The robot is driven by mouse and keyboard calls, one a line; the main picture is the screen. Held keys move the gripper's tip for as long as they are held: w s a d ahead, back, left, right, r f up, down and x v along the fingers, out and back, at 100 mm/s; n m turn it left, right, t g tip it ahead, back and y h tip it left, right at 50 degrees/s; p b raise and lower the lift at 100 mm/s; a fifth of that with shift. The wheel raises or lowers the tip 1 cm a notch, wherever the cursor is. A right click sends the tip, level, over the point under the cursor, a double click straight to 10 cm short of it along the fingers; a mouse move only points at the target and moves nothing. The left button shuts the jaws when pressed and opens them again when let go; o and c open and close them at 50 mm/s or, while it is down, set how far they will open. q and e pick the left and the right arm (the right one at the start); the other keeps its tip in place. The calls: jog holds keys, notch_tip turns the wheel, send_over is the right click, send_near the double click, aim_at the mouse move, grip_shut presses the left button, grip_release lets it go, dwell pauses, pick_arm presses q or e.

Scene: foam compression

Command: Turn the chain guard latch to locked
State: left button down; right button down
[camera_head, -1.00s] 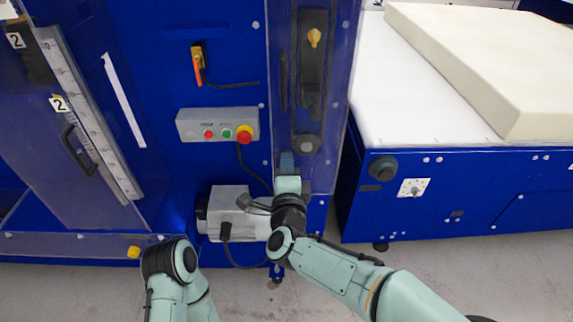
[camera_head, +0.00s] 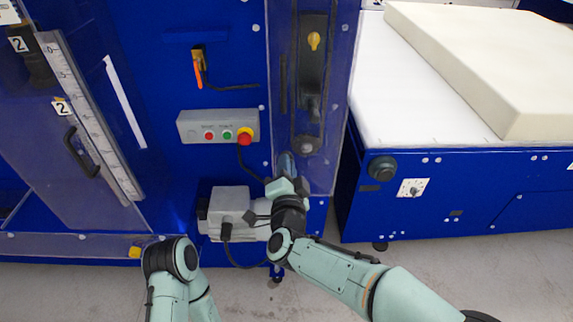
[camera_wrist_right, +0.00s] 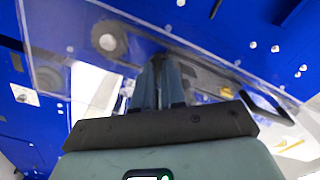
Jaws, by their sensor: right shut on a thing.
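The clear chain guard (camera_head: 325,170) is a tall panel in front of the chain and sprockets on the blue machine. My right gripper (camera_head: 286,160) is at the guard's lower left edge, its palm tilted. Its fingers (camera_wrist_right: 158,78) are close together in the right wrist view, pointing at the guard. They are shut on a small part there, taken as the chain guard latch; fingers and palm hide nearly all of it, so its angle cannot be read. My left arm shows at the bottom left, but its gripper is out of view.
A grey button box (camera_head: 218,126) with a red stop knob (camera_head: 245,136) and an orange-handled switch (camera_head: 198,68) sit up and left. A grey motor (camera_head: 230,201) is close left of my wrist. A white conveyor (camera_head: 385,110) bearing a foam block (camera_head: 480,50) stands right.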

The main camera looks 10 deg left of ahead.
pick_arm(q)
jog(key=r+p, duration=0.1)
jog(key=r, duration=0.1)
jog(key=w+r+p, duration=0.1)
jog(key=p, duration=0.1)
jog(key=shift+w+r, duration=0.1)
jog(key=shift+r, duration=0.25)
pick_arm(e)
jog(key=n, duration=1.1)
jog(key=c, duration=1.2)
grip_release()
